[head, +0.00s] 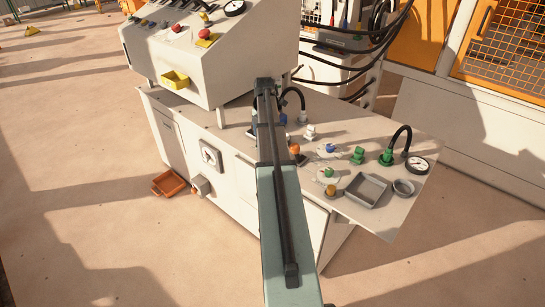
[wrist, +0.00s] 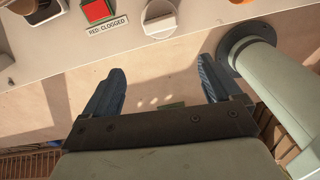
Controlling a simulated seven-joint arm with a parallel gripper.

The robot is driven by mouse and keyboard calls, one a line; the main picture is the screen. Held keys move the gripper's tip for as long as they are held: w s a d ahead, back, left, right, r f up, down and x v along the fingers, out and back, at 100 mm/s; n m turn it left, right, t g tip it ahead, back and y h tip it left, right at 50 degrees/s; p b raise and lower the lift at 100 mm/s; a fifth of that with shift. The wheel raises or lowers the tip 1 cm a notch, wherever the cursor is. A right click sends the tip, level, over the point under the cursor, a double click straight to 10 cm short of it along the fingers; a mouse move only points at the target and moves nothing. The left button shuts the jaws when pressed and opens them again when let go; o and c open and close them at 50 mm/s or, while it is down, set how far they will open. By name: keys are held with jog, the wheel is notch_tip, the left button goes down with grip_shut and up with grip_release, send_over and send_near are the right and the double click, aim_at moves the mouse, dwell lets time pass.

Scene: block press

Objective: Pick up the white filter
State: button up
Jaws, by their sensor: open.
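A small white piece (head: 310,131), which looks like the white filter, stands on the grey worktop behind and to the right of my arm in the head view. In the wrist view a white rounded piece (wrist: 160,19) sits near the worktop edge, beside a red square over a label reading "RED: CLOGGED". I cannot tell whether both views show the same piece. My gripper (wrist: 160,85) is open and empty, its two blue fingers apart. The white piece is beyond the fingertips, with a gap.
A white console (head: 215,70) stands at the back left. An orange bin (head: 168,184) lies on the floor.

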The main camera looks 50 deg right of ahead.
jog(key=s+d+r+n, duration=0.1)
jog(key=d+r, duration=0.2)
jog(key=r, duration=0.1)
jog(key=f, duration=0.8)
jog(key=shift+s+d, duration=0.1)
jog(key=shift+d, duration=0.15)
jog(key=shift+a+f, duration=0.2)
jog(key=shift+f, duration=2.5)
jog(key=c, duration=1.2)
